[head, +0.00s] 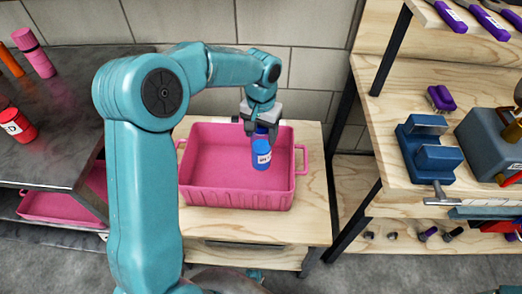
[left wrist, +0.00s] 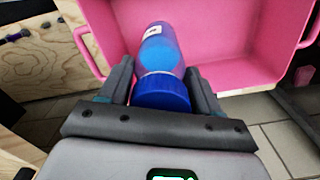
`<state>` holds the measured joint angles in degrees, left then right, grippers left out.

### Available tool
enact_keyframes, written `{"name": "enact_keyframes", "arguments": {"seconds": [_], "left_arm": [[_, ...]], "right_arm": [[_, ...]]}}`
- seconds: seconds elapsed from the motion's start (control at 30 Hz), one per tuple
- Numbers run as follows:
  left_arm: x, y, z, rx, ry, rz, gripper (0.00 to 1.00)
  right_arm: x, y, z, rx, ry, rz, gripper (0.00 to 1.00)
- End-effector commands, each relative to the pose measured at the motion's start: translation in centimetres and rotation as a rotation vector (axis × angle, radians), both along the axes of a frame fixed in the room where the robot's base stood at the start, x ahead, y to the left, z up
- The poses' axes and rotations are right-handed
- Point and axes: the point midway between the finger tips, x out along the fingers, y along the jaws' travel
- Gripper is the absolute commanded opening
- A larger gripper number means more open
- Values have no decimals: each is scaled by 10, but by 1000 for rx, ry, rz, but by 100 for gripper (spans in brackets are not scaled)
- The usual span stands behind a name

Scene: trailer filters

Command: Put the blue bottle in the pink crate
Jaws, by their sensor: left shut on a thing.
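The blue bottle (head: 261,155) with a white label hangs over the pink crate (head: 235,196), towards its right side. My left gripper (head: 262,126) is shut on the bottle near its cap. In the left wrist view the bottle (left wrist: 160,55) points away from the jaws, with its dark blue cap (left wrist: 161,92) between the fingers. The crate (left wrist: 225,50) shows behind and beside it in that view. The crate stands on a wooden table and its visible inside is empty. How far the bottle is above the crate floor I cannot tell. My right gripper is not in view.
A dark metal table (head: 75,95) at left holds a pink bottle (head: 34,52) and a red can (head: 16,125). Another pink crate (head: 60,205) sits below it. A wooden workbench (head: 395,165) at right holds a blue vise (head: 428,150) and tools.

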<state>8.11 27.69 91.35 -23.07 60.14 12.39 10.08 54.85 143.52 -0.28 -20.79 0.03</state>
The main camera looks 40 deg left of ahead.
Motion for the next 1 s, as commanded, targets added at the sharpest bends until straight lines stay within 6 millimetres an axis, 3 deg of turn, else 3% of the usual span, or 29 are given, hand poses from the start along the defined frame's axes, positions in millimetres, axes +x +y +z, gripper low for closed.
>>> {"name": "enact_keyframes", "arguments": {"seconds": [0.17, 0.47, 0.87, 0.9, 0.97, 1.0], "left_arm": [[2, -1, -18, 0, -1, 1, 0], [4, -1, -68, 0, -1, 0, 0], [4, -1, -75, 0, -2, 1, 0], [4, -1, -76, 0, -1, 1, 66], [4, -1, -75, 0, -1, 1, 86], [4, -1, -75, 0, -1, 1, 88]], "right_arm": [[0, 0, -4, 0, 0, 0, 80], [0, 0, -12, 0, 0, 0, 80], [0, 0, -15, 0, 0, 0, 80], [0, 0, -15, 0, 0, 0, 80], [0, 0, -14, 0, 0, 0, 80], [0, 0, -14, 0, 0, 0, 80]]}}
